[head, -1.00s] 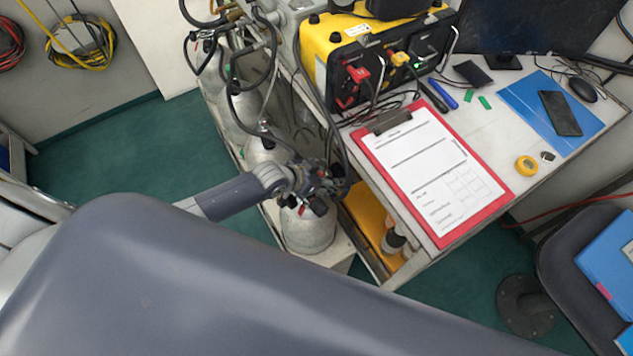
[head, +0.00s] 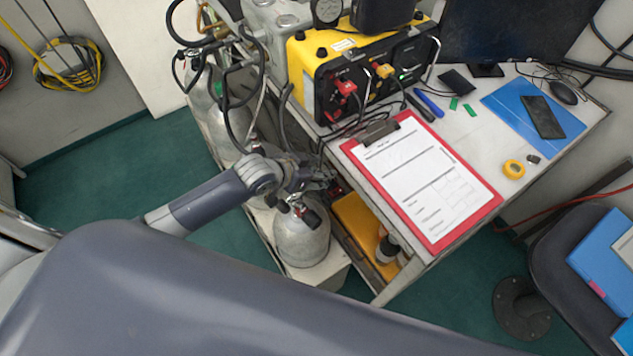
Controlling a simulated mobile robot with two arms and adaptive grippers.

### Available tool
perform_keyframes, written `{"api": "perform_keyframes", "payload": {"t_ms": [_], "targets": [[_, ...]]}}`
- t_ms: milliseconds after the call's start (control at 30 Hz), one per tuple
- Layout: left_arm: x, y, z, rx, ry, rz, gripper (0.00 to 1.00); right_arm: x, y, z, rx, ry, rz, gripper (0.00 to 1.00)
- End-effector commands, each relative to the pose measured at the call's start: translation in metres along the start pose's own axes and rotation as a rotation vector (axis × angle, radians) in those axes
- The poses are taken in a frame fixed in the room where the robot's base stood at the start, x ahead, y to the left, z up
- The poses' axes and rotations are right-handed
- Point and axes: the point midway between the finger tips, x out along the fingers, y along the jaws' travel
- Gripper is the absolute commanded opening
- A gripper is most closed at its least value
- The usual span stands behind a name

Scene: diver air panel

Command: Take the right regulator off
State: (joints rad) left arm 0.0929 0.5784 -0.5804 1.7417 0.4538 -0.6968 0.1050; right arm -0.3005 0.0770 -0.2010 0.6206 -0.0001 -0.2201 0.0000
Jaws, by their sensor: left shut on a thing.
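The nearest grey cylinder (head: 303,243) stands upright at the front end of the cylinder rack, its valve (head: 298,207) and dark knob showing on top. My left gripper (head: 312,177) is just above and behind this valve, shut on the right regulator, a small dark fitting mostly hidden by the fingers. A gap seems to show between gripper and valve, but I cannot tell for sure whether the regulator is clear of it. A black hose (head: 286,108) runs down toward the gripper. My right gripper is not in view.
More cylinders (head: 219,122) with hoses stand behind, to the upper left. The bench to the right carries a yellow-black panel (head: 325,78), a red clipboard (head: 488,207) and a blue folder (head: 505,105). A chair (head: 560,262) stands at lower right.

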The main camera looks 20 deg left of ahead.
Motion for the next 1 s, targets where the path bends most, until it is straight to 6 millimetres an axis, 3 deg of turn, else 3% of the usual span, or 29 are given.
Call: {"api": "perform_keyframes", "payload": {"t_ms": [500, 1000], "targets": [[-0.058, 0.001, -0.057, 0.002, -0.006, 0.001, 0.0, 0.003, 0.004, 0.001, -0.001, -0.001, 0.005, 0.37], [-0.071, 0.001, -0.069, 0.0, -0.011, 0.002, 0.0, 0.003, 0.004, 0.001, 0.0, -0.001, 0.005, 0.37]]}}
